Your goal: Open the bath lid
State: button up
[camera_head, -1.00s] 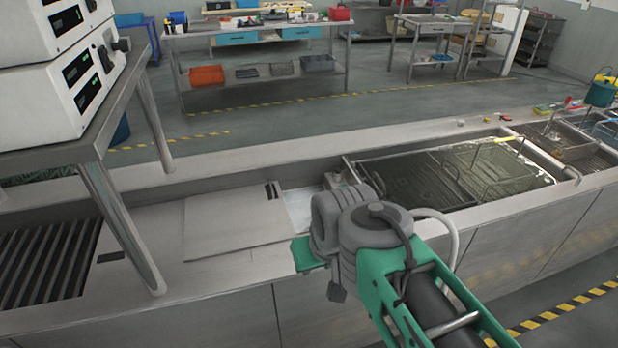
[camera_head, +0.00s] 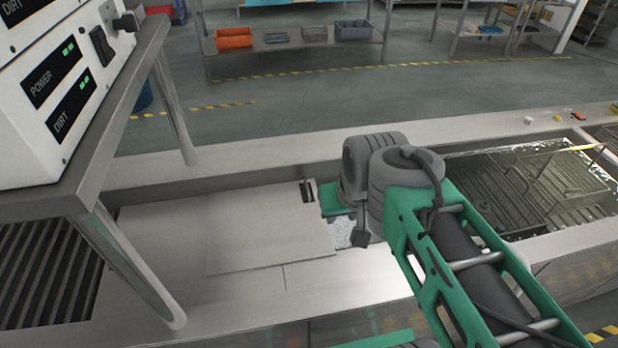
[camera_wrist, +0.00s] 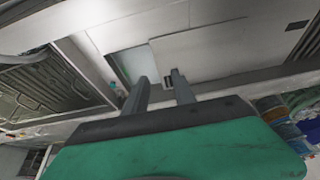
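The bath lid (camera_head: 265,235) is a flat grey metal panel lying on the steel counter in the head view. A small dark handle (camera_head: 306,191) is at its far right corner. To the lid's right a pale bath opening (camera_head: 352,232) shows partly uncovered, partly hidden by my arm. In the wrist view the lid (camera_wrist: 210,45) and the pale opening (camera_wrist: 138,62) lie beyond my fingers. My gripper (camera_wrist: 157,85) is open, its two grey fingers apart with nothing between them. The handle (camera_wrist: 167,80) appears just beyond the fingertips; contact cannot be told.
A large liquid-filled tank with a wire basket (camera_head: 530,190) is right of my arm. A metal stand (camera_head: 165,90) carrying white control units (camera_head: 55,95) rises at the left, its legs close to the lid. Dark slats (camera_head: 40,270) lie at far left.

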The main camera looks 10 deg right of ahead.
jog(key=w+f+b, duration=0.3)
jog(key=w, duration=0.6)
jog(key=b, duration=0.8)
send_over(307, 185)
jog(key=s, duration=0.4)
notch_tip(307, 185, down, 19)
jog(key=shift+w+f, duration=0.1)
jog(key=shift+w, duration=0.05)
jog(key=p+x, duration=0.1)
jog(key=x, duration=0.6)
jog(key=shift+w+f, duration=0.1)
jog(key=shift+f, duration=0.15)
grip_shut()
